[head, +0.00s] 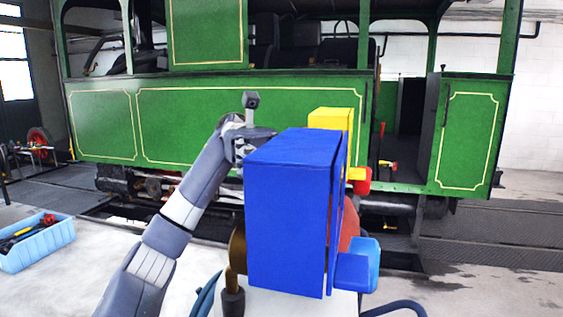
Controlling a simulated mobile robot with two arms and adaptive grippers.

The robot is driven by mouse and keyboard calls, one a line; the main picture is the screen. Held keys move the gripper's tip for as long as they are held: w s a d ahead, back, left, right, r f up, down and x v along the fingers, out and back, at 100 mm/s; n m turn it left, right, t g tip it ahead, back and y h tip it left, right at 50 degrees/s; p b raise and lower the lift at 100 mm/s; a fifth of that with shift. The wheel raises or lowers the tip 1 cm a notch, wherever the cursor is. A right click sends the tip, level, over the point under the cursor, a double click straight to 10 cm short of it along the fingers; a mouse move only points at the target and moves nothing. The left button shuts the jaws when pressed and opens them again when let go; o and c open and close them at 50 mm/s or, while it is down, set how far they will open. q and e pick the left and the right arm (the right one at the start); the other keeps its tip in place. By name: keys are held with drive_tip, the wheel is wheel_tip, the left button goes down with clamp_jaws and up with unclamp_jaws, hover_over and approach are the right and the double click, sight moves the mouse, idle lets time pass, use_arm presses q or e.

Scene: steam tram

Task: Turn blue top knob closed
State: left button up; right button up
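A large blue box (293,215) stands upright in the middle of the head view. A lighter blue knob-like block (362,262) sticks out low on its right side. I see no separate knob on the box's top. My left gripper (254,128) is at the box's upper left corner, on the far side, and the box's edge partly hides it. Its fingers are too small and overlapped to tell open from shut, and I cannot tell whether it touches the box. My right gripper is not in view.
A yellow box (331,120) with a red knob (362,183) stands behind the blue box. A green steam tram (190,122) fills the background. A light blue crate (38,246) with tools lies on the floor at left. Floor at the lower right is clear.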

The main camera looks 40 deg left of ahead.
use_arm(q)
drive_tip(key=shift+r, duration=0.1)
drive_tip(key=o, duration=0.8)
drive_tip(key=shift+t, duration=0.3)
